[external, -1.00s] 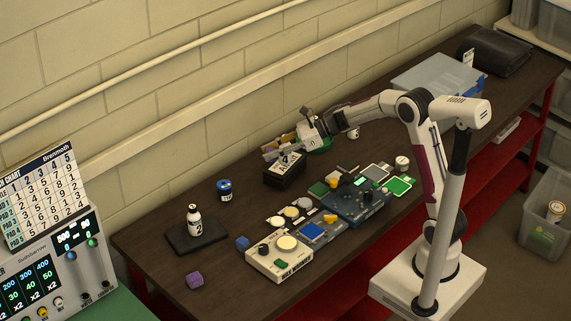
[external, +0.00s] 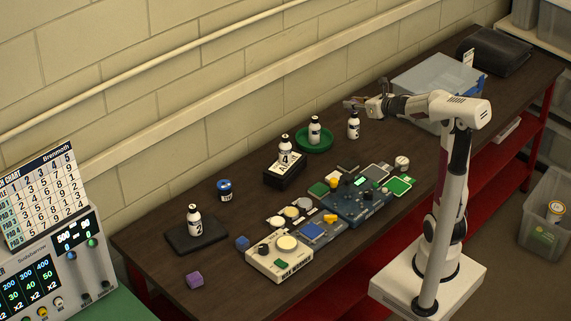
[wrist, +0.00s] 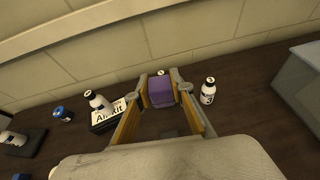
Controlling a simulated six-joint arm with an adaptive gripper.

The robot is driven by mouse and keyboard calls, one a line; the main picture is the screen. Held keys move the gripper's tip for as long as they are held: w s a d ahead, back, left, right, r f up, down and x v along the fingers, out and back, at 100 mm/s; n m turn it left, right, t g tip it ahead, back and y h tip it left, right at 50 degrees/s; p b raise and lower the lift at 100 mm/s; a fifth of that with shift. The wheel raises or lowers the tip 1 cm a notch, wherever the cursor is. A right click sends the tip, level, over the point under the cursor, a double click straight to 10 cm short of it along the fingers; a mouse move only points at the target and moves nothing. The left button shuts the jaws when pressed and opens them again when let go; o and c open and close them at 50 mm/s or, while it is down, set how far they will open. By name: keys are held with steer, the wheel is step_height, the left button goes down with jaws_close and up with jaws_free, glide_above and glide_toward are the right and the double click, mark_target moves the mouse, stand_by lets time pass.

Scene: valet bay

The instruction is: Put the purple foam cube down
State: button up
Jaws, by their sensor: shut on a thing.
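A purple foam cube (wrist: 161,91) is between the two fingers of my gripper (wrist: 160,98) in the wrist view. The gripper is shut on it. In the external view my gripper (external: 357,103) is in the air above the back of the bench, near a white bottle (external: 353,125); the held cube is too small there to make out clearly.
A bottle stands in a green dish (external: 314,146). A bottle (external: 285,145) marked 4 stands on a black box (external: 284,172). Boards and a white device (external: 279,262) crowd the front. Dark wood shows bare between the bottles and the bin.

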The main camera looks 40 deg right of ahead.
steer(key=s+d+f+m+g+h, duration=0.1)
steer(key=s+d+m+h, duration=0.2)
steer(key=s+d, duration=0.4)
steer(key=s+d+f+m+g+h, duration=0.1)
steer(key=s+d+m+h, duration=0.3)
steer(key=s, duration=0.7)
steer(key=d+g, duration=0.1)
steer(key=d, duration=0.1)
steer(key=shift+d+f, duration=0.35)
